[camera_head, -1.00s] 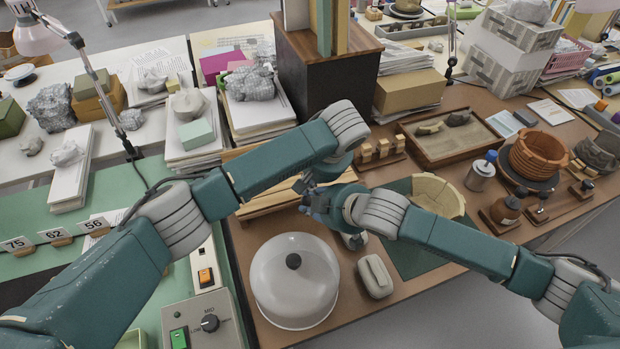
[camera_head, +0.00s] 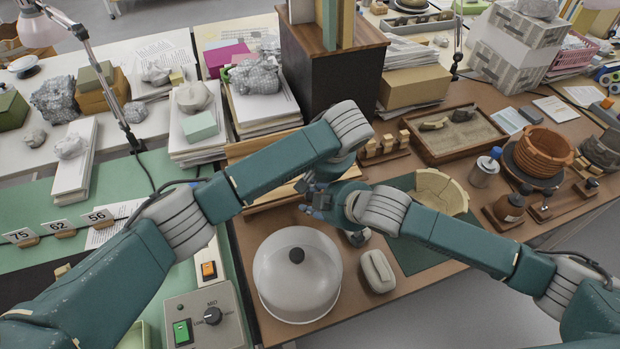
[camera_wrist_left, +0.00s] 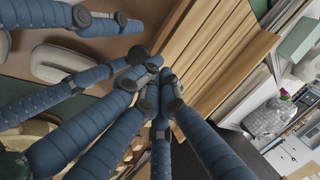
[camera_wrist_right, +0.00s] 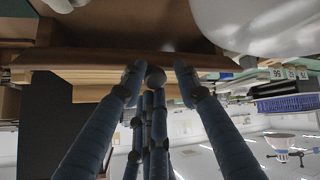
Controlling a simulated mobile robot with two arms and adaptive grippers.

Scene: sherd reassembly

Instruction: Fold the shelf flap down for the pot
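A slatted light-wood piece, which looks like the shelf flap (camera_head: 262,152), stands behind my crossed forearms. Its slats (camera_wrist_left: 215,55) show in the left wrist view, and a long wooden edge (camera_wrist_right: 110,62) crosses the right wrist view. My right gripper (camera_head: 318,203) has blue fingers at the front of the wood; its fingers (camera_wrist_right: 157,78) are spread with nothing visible between them. My left gripper's fingertips (camera_wrist_left: 155,80) come close together near the slats; contact is unclear, and my arms hide it in the head view. A pale segmented bowl (camera_head: 440,192) and a terracotta pot (camera_head: 540,152) are at right.
A domed cover with a black knob (camera_head: 297,275) and a pale oval block (camera_head: 377,271) stand just in front of my grippers. A dark wooden cabinet (camera_head: 330,80) rises behind. A control box (camera_head: 205,315) is at front left. The green mat (camera_head: 415,255) has free room.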

